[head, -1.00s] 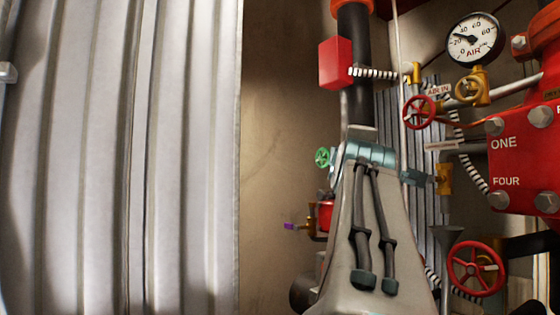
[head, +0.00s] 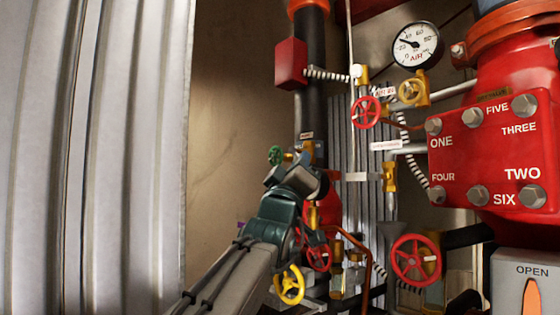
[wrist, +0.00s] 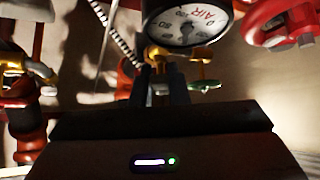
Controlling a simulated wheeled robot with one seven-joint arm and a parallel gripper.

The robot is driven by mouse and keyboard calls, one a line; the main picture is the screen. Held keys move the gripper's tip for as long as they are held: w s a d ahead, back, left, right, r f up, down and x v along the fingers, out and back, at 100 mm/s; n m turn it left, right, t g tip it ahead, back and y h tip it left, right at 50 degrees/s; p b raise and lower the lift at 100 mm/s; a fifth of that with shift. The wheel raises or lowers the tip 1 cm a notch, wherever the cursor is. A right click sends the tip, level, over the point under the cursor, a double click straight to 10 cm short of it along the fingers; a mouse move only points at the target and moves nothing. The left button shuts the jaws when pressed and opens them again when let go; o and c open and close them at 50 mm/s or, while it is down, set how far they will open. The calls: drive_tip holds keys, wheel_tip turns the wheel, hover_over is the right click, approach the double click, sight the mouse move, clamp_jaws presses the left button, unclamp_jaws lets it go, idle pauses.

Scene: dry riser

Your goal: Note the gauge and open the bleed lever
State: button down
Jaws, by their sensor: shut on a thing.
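The AIR gauge (head: 417,45), white-faced with a black rim, is at the upper right in the head view. Its needle points up and left, around 20 to 40; an exact reading is too small. In the wrist view, a dial marked AIR (wrist: 188,20) is at the top, turned over; I cannot tell whether it is the same gauge. Below it is a brass fitting (wrist: 205,56) with a small green lever (wrist: 206,86), partly behind a finger. My gripper (wrist: 164,75) is shut there, apparently on the bleed lever; the fingers hide the contact.
A yellow handwheel (head: 290,285) and a red handwheel (head: 416,260) are close to my arm. A red numbered plate (head: 485,155) and a grey OPEN box (head: 527,280) stand right. Corrugated metal (head: 95,150) fills the left. Bare wall (head: 235,120) lies between.

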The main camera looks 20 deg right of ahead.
drive_tip(key=shift+w+f+m+g+h, duration=0.2)
drive_tip(key=shift+m+g+h, duration=0.3)
drive_tip(key=shift+m, duration=0.3)
drive_tip(key=shift+w+f+m+g+h, duration=0.1)
drive_tip(key=shift+f+m+g+h, duration=0.15)
drive_tip(key=shift+m+h, duration=0.45)
drive_tip(key=c, duration=1.4)
unclamp_jaws()
drive_tip(key=shift+r, duration=0.1)
drive_tip(key=shift+a, duration=0.1)
